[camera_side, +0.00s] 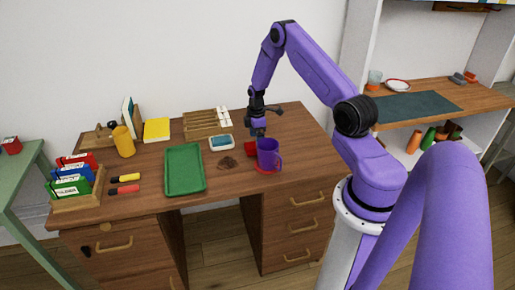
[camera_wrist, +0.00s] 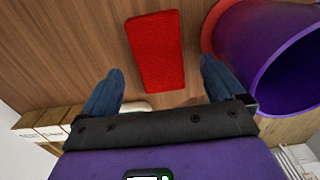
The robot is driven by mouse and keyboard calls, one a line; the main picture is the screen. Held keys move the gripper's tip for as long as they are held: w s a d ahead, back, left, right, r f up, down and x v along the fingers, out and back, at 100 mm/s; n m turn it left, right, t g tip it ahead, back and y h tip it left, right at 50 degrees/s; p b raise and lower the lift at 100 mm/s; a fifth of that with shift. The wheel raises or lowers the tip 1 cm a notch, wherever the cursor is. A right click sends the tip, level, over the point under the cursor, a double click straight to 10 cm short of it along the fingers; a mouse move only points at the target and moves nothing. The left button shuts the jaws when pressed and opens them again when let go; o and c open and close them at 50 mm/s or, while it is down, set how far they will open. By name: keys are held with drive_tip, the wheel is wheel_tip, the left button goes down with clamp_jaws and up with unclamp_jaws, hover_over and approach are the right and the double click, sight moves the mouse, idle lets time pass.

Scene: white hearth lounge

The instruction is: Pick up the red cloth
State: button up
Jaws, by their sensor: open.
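The red cloth (camera_wrist: 155,48) lies as a flat, textured rectangle on the wooden desk, ahead of my fingers in the wrist view. In the side view a small red patch of the cloth (camera_side: 249,149) shows just left of the purple mug, partly hidden by my gripper. My gripper (camera_side: 258,131) points down above it. In the wrist view my gripper (camera_wrist: 161,68) has its two blue fingers wide apart, with nothing between them, and the near end of the cloth lies close to the gap.

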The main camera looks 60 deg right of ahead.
drive_tip(key=shift+f, duration=1.15)
drive_tip(key=c, duration=1.1)
drive_tip(key=shift+c, duration=0.2)
wheel_tip(320, 180, up, 10)
